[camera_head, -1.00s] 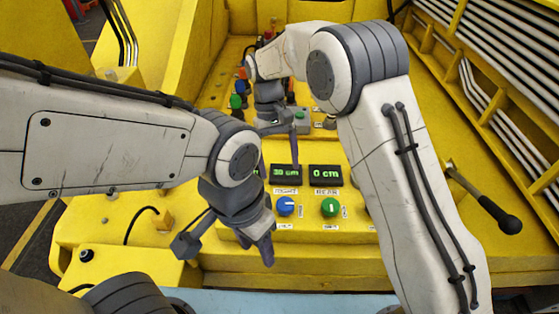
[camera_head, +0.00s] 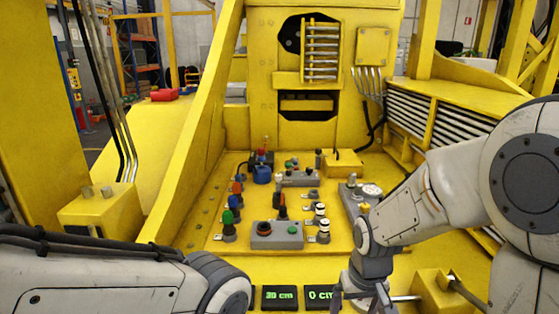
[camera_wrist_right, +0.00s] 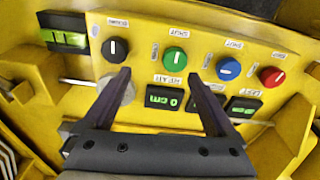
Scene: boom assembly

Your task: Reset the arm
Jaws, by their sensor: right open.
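My right gripper (camera_wrist_right: 160,88) is open and empty, its two dark fingers apart over the front panel near a "0 cm" display (camera_wrist_right: 164,97). In the head view the right gripper (camera_head: 368,303) hangs at the lower edge, right of the "0 cm" display (camera_head: 320,296). A "30 cm" display (camera_head: 279,297) sits left of that one. In the wrist view a row of knobs shows: black (camera_wrist_right: 115,48), green (camera_wrist_right: 176,56), blue (camera_wrist_right: 229,69) and red (camera_wrist_right: 271,75). My left arm enters at lower left; its gripper is outside the head view.
The yellow console (camera_head: 205,235) carries several coloured knobs and levers. A yellow block (camera_head: 100,212) is at left, and a lever mount (camera_head: 437,295) is right of the right gripper. Pipes (camera_head: 435,120) line the right wall.

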